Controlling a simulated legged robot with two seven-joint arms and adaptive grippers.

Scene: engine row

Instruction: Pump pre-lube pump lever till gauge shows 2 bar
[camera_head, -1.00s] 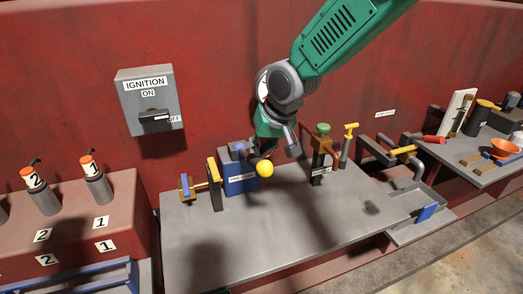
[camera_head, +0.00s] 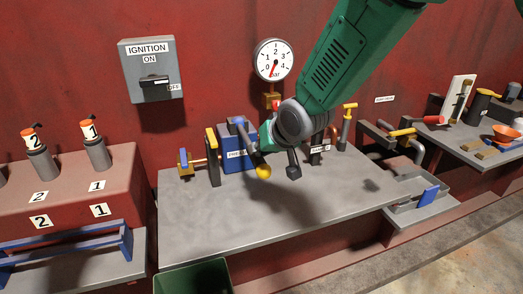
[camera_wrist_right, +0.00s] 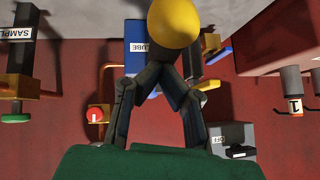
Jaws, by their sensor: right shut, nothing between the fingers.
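The blue pre-lube pump (camera_head: 228,160) stands on the grey bench against the red wall. Its lever, tipped with a yellow knob (camera_head: 263,171), slopes down toward the front right. My right gripper (camera_head: 258,150) is shut and empty, close to the lever; contact is unclear. In the right wrist view its fingers (camera_wrist_right: 168,75) converge just by the knob (camera_wrist_right: 173,22), with the blue pump (camera_wrist_right: 138,35) behind. The round gauge (camera_head: 273,60) on the wall has a 0 to 4 bar scale; its red needle points low, near 0. My left gripper is not in view.
The ignition switch box (camera_head: 150,75) is on the wall at left. A blue-handled valve pipe (camera_head: 186,160) stands left of the pump, the sample post (camera_head: 317,155) to its right. The front of the bench (camera_head: 240,225) is clear. A green bin (camera_head: 195,277) is below.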

